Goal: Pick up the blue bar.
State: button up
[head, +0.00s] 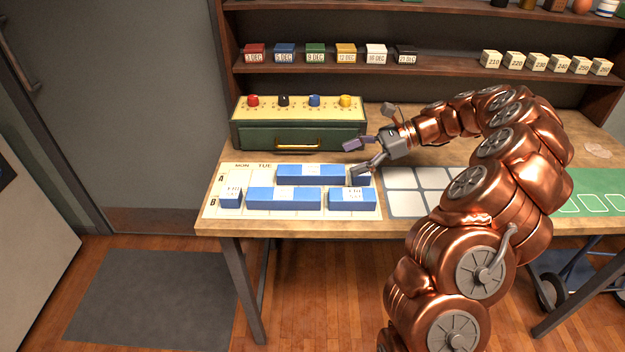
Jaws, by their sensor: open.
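Several blue pieces lie on a pale calendar mat (222,180) marked MON, TUE, A and B. One long blue bar (310,174) lies at the back and another long blue bar (284,199) lies in front of it. A shorter blue block with a white label (352,199) is at front right, and a small labelled blue block (230,198) is at the left. My gripper (354,161) is open at the right end of the back bar, fingers pointing left. Its lower finger partly hides a blue piece there; whether they touch I cannot tell.
A green box with a drawer (300,136) and coloured knobs stands behind the mat. A grid of pale squares (405,206) and a green mat (598,185) lie to the right. Shelves hold coloured date blocks (315,54) and numbered blocks (538,62).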

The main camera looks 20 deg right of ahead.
aim_at(341, 170)
jog(key=d+f, duration=0.1)
jog(key=d+f+m, duration=0.1)
jog(key=d, duration=0.1)
jog(key=w+d+f+m+t, duration=0.1)
jog(key=shift+d, duration=0.15)
jog(key=shift+f+p+x, duration=0.15)
jog(key=shift+p+x, duration=0.1)
jog(key=shift+x, duration=1.65)
jog(key=shift+f+p+x, duration=0.1)
jog(key=shift+p+x, duration=0.15)
jog(key=shift+x, duration=1.65)
jog(key=shift+w+d, duration=0.15)
jog(key=shift+d, duration=0.05)
jog(key=shift+c, duration=0.2)
jog(key=c, duration=1.3)
jog(key=shift+r, duration=0.1)
